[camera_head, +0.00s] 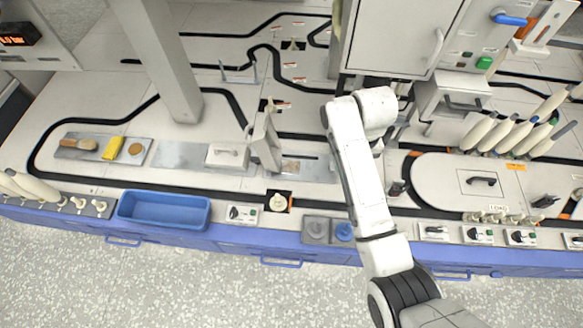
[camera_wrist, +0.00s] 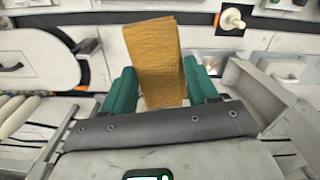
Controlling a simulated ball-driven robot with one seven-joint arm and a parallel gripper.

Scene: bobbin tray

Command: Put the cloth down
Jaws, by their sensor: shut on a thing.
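The cloth (camera_wrist: 155,55) is an ochre-brown, folded, textured piece. It stands upright between the two green fingers of my gripper (camera_wrist: 160,85) in the wrist view. The fingers are shut on it, and its upper part reaches beyond them. In the head view my white arm reaches up over the bench right of centre; the arm hides the gripper, and I cannot make out the cloth there.
A metal plate (camera_head: 68,152) at left carries a brush (camera_head: 78,143), a yellow block (camera_head: 113,148) and a round tan piece (camera_head: 135,149). A blue bin (camera_head: 163,211) stands at the front edge. A white cabinet (camera_head: 400,38) stands behind my arm. A bare metal plate (camera_head: 180,155) lies left of centre.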

